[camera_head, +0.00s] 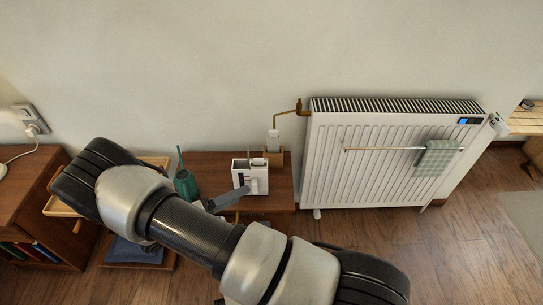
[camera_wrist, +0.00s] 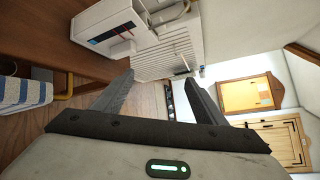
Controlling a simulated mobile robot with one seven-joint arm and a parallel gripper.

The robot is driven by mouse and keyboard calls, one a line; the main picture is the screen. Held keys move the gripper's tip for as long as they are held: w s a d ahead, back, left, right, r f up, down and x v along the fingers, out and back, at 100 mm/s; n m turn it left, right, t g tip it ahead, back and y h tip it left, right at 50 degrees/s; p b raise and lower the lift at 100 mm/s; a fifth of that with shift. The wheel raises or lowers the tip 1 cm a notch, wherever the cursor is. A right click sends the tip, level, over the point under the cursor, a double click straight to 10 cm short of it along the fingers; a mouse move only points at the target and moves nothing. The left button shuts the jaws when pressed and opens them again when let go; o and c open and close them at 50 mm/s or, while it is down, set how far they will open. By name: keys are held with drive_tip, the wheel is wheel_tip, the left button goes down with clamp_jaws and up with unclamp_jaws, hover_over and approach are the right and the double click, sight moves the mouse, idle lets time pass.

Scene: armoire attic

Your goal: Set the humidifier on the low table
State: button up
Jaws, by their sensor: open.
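A white box-shaped appliance (camera_head: 248,176), which looks like the humidifier, stands on a low brown wooden table (camera_head: 281,199) left of the radiator. In the wrist view the white appliance (camera_wrist: 106,27), with red and blue marks, is at the upper left, beyond my fingers. My gripper (camera_wrist: 160,76) is open, with nothing between its fingers. In the head view a grey finger shows close to the front of the appliance; my arm hides the rest of the gripper and the table's front left. I cannot tell whether the finger touches the appliance.
A teal can (camera_head: 185,184) stands on the table just left of the appliance. A white radiator (camera_head: 390,160) with a towel rail and checked towel (camera_head: 436,158) is close on the right. A brown cabinet (camera_head: 30,205) is at the left. Floor at the lower right is clear.

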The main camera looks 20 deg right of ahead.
drive_tip(key=s+d+r+m+g+y, duration=0.3)
drive_tip(key=r+m+y, duration=0.1)
drive_tip(key=r+m, duration=0.6)
drive_tip(key=s+d+r+m+g+y, duration=0.35)
drive_tip(key=r+m, duration=0.45)
drive_tip(key=r, duration=0.4)
drive_tip(key=s+d+r+m+t+y, duration=0.1)
drive_tip(key=s+r+m+t+y, duration=0.6)
drive_tip(key=s+r+m, duration=0.4)
wheel_tip(320, 180, up, 3)
drive_tip(key=m, duration=0.5)
drive_tip(key=shift+s+m, duration=0.3)
drive_tip(key=shift+s, duration=0.1)
